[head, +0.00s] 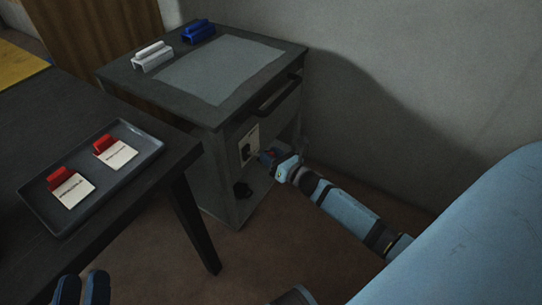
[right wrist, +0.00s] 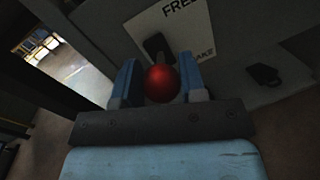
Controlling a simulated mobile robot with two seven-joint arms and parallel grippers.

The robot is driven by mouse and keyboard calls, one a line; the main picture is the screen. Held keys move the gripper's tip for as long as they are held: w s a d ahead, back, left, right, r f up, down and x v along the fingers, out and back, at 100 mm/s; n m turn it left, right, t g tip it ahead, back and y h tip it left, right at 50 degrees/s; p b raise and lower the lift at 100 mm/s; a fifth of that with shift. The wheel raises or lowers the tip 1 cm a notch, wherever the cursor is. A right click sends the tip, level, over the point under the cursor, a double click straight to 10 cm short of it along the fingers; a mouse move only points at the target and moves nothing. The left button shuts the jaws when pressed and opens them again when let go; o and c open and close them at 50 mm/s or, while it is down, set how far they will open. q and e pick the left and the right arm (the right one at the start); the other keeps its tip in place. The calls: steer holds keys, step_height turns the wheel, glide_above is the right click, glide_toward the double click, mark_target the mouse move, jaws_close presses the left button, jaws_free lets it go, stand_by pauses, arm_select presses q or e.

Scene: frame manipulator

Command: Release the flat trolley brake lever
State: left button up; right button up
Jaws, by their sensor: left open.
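The trolley (head: 215,170) is a grey cabinet with a handle. On its side is a white label plate (head: 249,143); in the right wrist view the plate (right wrist: 200,25) reads "FREE" at one end and part of "BRAKE" at the other. The brake lever's red ball knob (right wrist: 162,84) sits between the fingers of my right gripper (right wrist: 160,82), which look closed against it on both sides. In the head view my right gripper (head: 266,157) is at the plate and hides most of the lever. My left gripper (head: 81,288) is open and empty at the bottom left.
A dark table (head: 100,95) stands at the left, with a tray (head: 150,132) holding two red-clipped cards. A white clip (head: 152,58) and a blue clip (head: 198,32) lie on the trolley top. A wall stands behind the trolley. Floor to its right is clear.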

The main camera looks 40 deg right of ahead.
jaws_close()
steer(key=shift+w+r+p, duration=0.2)
steer(key=shift+r+p, duration=0.2)
steer(key=shift+r, duration=0.15)
steer(key=shift+w+a+r, duration=0.1)
steer(key=shift+w+r, duration=0.2)
steer(key=shift+r, duration=0.3)
steer(key=shift+w, duration=0.1)
steer(key=shift+o, duration=2.4)
jaws_free()
steer(key=shift+a+r, duration=0.1)
arm_select(q)
steer(key=shift+w+a+f+g+y, duration=0.1)
steer(key=shift+a+f+g+y, duration=0.15)
steer(key=shift+f, duration=0.3)
steer(key=shift+a+f+g+y, duration=0.15)
steer(key=shift+f+g, duration=0.1)
steer(key=shift+f, duration=0.3)
steer(key=shift+d, duration=0.1)
